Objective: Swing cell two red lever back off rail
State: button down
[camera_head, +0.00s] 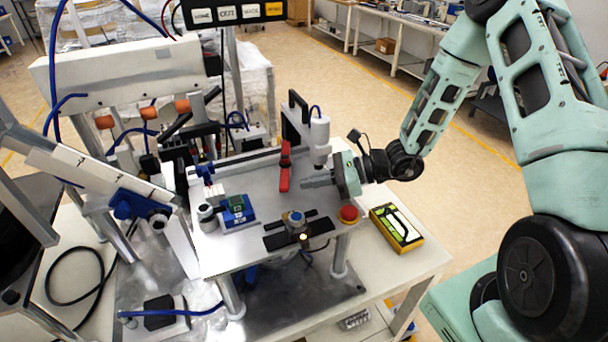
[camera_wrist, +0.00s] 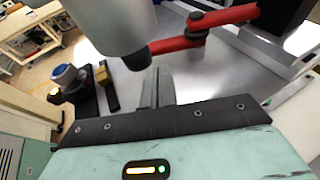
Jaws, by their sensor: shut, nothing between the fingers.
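The red lever (camera_head: 285,166) stands on the grey plate of the cell, left of a white cylinder on a post. In the wrist view the red lever (camera_wrist: 205,28) runs from the upper right to behind the grey cylinder, with a dark pivot knob along it. My gripper (camera_head: 304,183) is shut and empty, its fingers pointing left, close to the right of the lever's lower end. In the wrist view my gripper's fingertips (camera_wrist: 164,72) lie just below the lever; I cannot tell whether they touch it. The rail is not clearly made out.
The white cylinder (camera_head: 320,139) hangs close above my fingers and fills the upper left of the wrist view. A red button (camera_head: 348,213) and a blue-topped knob (camera_head: 295,218) stand at the plate's front. A blue box (camera_head: 238,212) sits at left. A yellow case (camera_head: 397,228) lies at right.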

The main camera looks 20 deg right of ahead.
jog(key=shift+w+a+p, duration=0.15)
jog(key=shift+w+a, duration=0.05)
jog(key=shift+a, duration=0.3)
jog(key=shift+w+a+p, duration=0.15)
jog(key=shift+a, duration=0.3)
jog(key=shift+s+a+b, duration=0.1)
jog(key=shift+a+b, duration=0.35)
jog(key=shift+b, duration=0.1)
jog(key=shift+d, duration=0.15)
